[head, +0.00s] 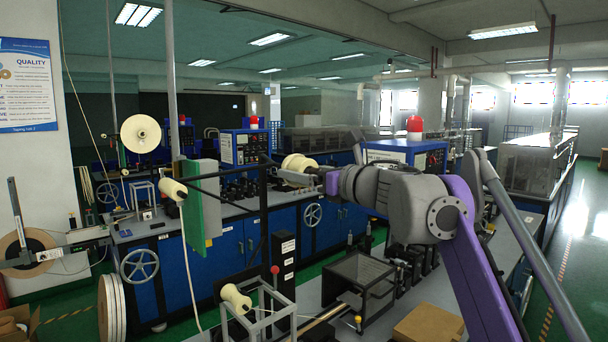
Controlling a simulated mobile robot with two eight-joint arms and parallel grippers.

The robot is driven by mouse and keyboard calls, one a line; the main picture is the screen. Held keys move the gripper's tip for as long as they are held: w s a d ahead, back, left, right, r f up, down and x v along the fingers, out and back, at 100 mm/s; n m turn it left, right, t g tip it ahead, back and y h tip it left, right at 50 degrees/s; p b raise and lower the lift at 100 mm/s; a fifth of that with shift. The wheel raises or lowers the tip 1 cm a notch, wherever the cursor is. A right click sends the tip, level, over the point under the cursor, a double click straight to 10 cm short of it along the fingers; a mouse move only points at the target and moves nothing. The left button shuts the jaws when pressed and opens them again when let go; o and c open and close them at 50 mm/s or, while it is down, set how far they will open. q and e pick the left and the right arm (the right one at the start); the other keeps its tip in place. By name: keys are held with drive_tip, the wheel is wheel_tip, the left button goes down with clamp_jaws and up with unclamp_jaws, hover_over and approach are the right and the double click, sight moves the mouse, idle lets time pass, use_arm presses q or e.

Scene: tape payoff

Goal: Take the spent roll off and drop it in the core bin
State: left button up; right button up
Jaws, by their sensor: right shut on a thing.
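A cream roll (299,162) is at the end of my right arm, near the middle of the head view. My right gripper (310,174) is shut on this roll, beside a dark bracket arm (228,176). I cannot tell whether the roll still touches the bracket. The jaws are small and partly hidden by the roll and wrist. My left gripper is not in view. An open cardboard box (14,322) at the lower left edge is cut off; I cannot tell whether it is the core bin.
A cream spool (236,298) sits on a metal frame in front. A green panel (194,205) and another spool (172,189) stand left. A dark clear-sided box (358,283) and a cardboard box (428,325) are on the front bench. Blue cabinets (225,255) stand behind.

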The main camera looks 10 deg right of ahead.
drive_tip(key=shift+r, duration=0.2)
drive_tip(key=shift+s+d, duration=0.1)
drive_tip(key=v, duration=0.9)
drive_tip(key=shift+s, duration=0.15)
idle(1.1)
